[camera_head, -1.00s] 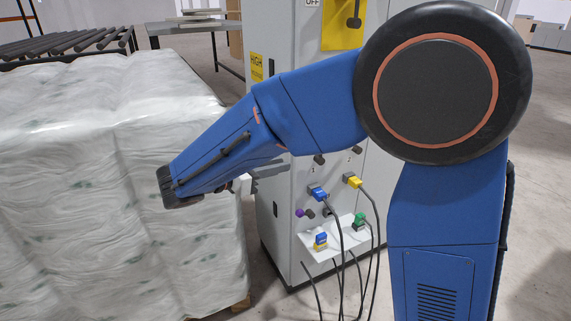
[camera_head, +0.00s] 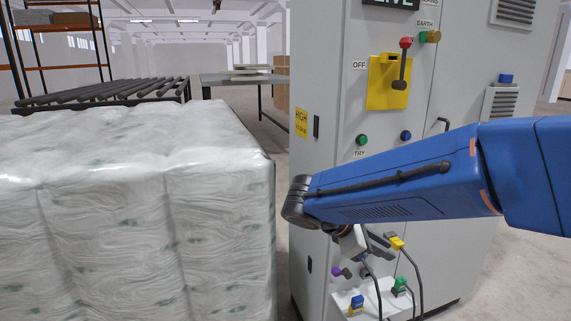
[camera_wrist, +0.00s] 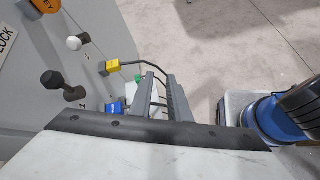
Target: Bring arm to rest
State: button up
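My blue arm (camera_head: 400,185) reaches in from the right, across the front of the grey cabinet (camera_head: 340,120). My gripper (camera_head: 382,243) hangs below the end of the arm, close to the cabinet's lower front. In the wrist view my gripper (camera_wrist: 161,77) shows two dark grey fingers with a gap between them and nothing held. A yellow plug (camera_head: 397,242) with a black cable is close to the fingertips in the head view; it also shows left of the fingers in the wrist view (camera_wrist: 112,66). I cannot tell whether they touch.
A red-handled switch (camera_head: 404,62) is above the arm. A wrapped pallet load (camera_head: 150,220) stands left; a roller conveyor (camera_head: 100,92) is behind it.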

jog(key=s+d+f+m+t+y, duration=0.1)
jog(key=s+d+f+m+y, duration=0.1)
jog(key=s+m+y, duration=0.3)
jog(key=s+d+f+m+t+y, duration=0.1)
jog(key=s+d+f+m+y, duration=0.2)
jog(key=s+m, duration=0.8)
jog(key=shift+s+d+m+y, duration=0.2)
jog(key=shift+s+m+y, duration=0.2)
jog(key=shift+s+y, duration=0.65)
